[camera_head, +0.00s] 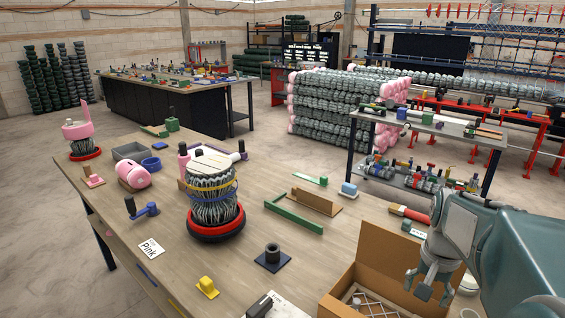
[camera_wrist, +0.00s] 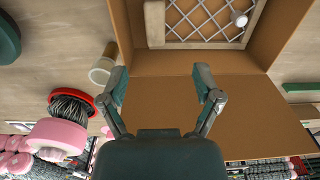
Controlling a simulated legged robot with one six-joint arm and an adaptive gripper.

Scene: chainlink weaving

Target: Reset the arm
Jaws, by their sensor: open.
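My gripper (camera_head: 432,284) is at the right, over the right side of an open cardboard box (camera_head: 385,248) at the table's front right. In the wrist view my gripper (camera_wrist: 162,85) has its two fingers spread, with nothing between them. Beyond the fingers lies the box's brown flap (camera_wrist: 200,115). A framed lattice panel (camera_wrist: 205,22) with a white round knob lies inside the box. My arm comes in from the right edge in the head view and hides part of the table there.
On the table (camera_head: 170,215) stand a wire bundle on a red-black base (camera_head: 216,222), a black socket block (camera_head: 273,257), a yellow clip (camera_head: 208,287) and green bars (camera_head: 293,215). A rack table (camera_head: 440,125) stands behind. Bare tabletop lies left of the box.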

